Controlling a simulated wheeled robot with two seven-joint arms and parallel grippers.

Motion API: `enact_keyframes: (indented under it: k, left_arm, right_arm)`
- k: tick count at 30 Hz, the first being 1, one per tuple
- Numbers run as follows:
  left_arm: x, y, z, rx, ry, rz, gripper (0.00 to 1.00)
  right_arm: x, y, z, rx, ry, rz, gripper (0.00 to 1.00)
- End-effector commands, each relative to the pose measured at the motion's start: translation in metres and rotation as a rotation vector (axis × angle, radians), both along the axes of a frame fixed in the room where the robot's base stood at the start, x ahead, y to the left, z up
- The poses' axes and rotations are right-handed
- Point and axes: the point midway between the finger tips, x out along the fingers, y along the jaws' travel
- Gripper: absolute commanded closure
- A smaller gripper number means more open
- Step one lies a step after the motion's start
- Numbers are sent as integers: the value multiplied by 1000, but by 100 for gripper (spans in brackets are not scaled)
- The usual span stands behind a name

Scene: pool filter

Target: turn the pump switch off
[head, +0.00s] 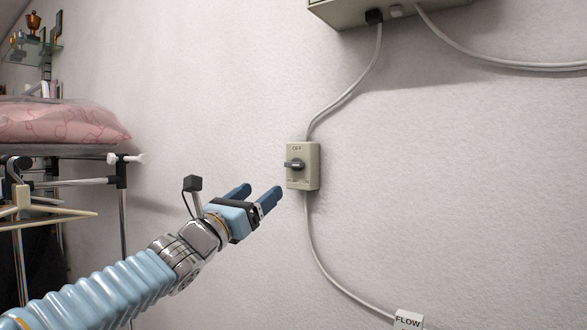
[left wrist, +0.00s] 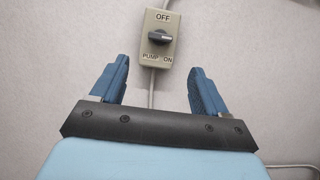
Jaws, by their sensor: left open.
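The pump switch (head: 303,166) is a small beige box on the white wall with a dark rotary knob (head: 294,164). In the left wrist view the switch box (left wrist: 157,52) reads OFF at the top and PUMP ON at the bottom. Its knob (left wrist: 160,38) lies roughly sideways, its pale-marked end to the right, not up at OFF. My left gripper (head: 256,196) is open and empty, just left of and below the switch in the head view. In the left wrist view its blue fingers (left wrist: 158,84) point toward the box, apart from the knob. My right gripper is out of view.
Grey cables run up from the switch to a beige box (head: 385,15) and down to a box labelled FLOW (head: 408,320). At left stand a rack (head: 60,182) with a hanger and a pink cushion (head: 60,122). The wall around the switch is clear.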

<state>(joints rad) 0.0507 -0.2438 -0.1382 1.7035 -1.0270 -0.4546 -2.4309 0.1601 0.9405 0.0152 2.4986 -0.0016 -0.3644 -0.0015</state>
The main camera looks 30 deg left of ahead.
Motion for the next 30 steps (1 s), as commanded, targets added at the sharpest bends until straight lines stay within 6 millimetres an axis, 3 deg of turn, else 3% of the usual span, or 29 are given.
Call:
enact_keyframes:
  k: [9, 15, 21, 29, 30]
  left_arm:
    - [68, -7, 32, -2, 2, -3, 26]
    - [100, -8, 44, -1, 2, -2, 26]
    - [112, -9, 47, -3, 2, -1, 26]
    - [113, -9, 46, -3, 1, -1, 26]
    - [113, -9, 46, -3, 1, -1, 32]
  right_arm:
    - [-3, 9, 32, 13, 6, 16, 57]
    - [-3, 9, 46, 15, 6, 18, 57]
    - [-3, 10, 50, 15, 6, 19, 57]
    - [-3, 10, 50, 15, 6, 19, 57]
    - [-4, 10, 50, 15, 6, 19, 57]
